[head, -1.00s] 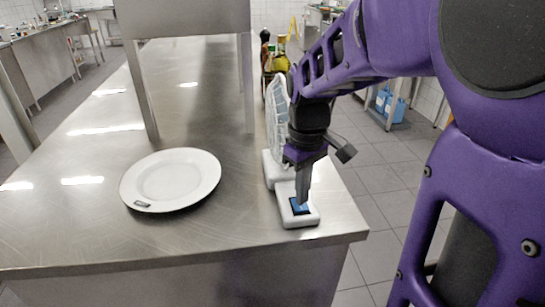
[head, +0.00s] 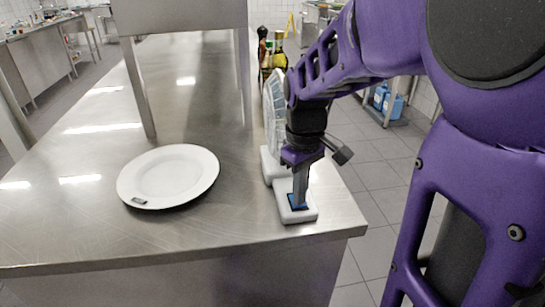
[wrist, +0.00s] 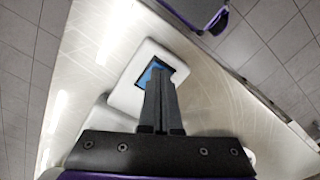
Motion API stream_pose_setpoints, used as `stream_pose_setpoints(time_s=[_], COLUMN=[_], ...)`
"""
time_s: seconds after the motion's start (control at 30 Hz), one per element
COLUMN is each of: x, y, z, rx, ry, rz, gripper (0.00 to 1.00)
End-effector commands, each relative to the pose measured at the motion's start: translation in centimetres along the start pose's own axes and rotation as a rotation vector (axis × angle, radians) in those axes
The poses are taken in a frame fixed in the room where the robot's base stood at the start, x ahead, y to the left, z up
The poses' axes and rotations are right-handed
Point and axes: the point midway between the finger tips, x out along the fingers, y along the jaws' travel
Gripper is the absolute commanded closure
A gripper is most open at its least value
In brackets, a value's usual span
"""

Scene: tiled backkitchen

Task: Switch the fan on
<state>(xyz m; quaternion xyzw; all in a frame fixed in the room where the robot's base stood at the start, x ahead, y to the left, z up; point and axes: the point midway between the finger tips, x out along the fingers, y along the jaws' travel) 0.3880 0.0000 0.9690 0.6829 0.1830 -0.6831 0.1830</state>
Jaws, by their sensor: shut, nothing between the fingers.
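The fan (head: 273,112) stands near the right edge of the steel counter, partly hidden behind my arm. Its white base reaches toward the counter's front and carries a blue switch (head: 291,202) in a white housing (head: 298,215). The switch also shows in the wrist view (wrist: 147,77), blue in a dark recess. My gripper (head: 299,204) is shut and points down, its fingertips at the switch and covering part of it. In the wrist view the closed fingers (wrist: 158,75) overlap the switch. I cannot tell how far the switch is pressed.
A white plate (head: 170,175) lies on the steel counter (head: 230,225) left of the fan, with a small dark mark on its rim. A raised steel shelf (head: 185,15) stands behind. Bottles (head: 279,45) stand beyond the fan. The counter's right edge is close to my gripper.

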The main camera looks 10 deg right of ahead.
Motion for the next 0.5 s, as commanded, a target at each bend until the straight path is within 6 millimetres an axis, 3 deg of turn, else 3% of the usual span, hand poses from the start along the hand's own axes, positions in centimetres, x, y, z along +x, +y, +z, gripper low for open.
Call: stream_pose_setpoints(time_s=[0.3, 0.5], x=[0.3, -0.8], y=[0.0, 0.0], z=[0.0, 0.0], rx=[0.0, 0.0], ry=[0.0, 0.001], rz=[0.0, 0.0], gripper=[1.0, 1.0])
